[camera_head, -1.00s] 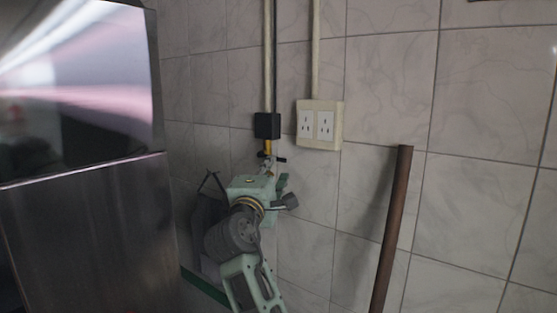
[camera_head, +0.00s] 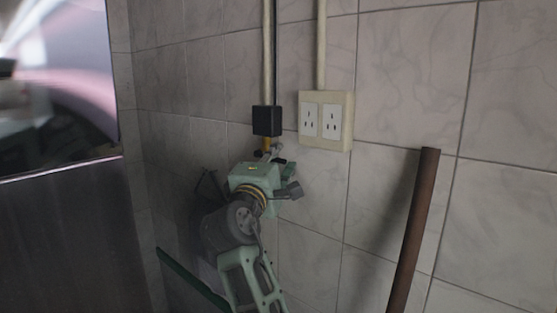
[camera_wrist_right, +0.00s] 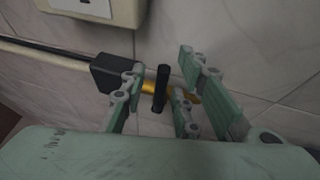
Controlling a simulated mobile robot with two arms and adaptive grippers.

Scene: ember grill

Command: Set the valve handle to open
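The valve handle is a short black bar (camera_wrist_right: 161,88) across a yellow pipe fitting (camera_wrist_right: 187,93), seen in the right wrist view. My right gripper (camera_wrist_right: 166,82) is open, with its green and grey fingers on either side of the bar. I cannot tell whether any finger touches it. In the head view my right gripper (camera_head: 272,154) is just below the black box (camera_head: 267,120) on the pipe. It hides most of the valve there; only a bit of yellow fitting (camera_head: 266,144) shows above it. My left gripper is not in view.
A double wall socket (camera_head: 325,120) is right of the black box. Pale pipes run up the tiled wall. A brown pole (camera_head: 414,225) stands at the right. A dark steel cabinet (camera_head: 60,235) fills the left. The wall between socket and pole is clear.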

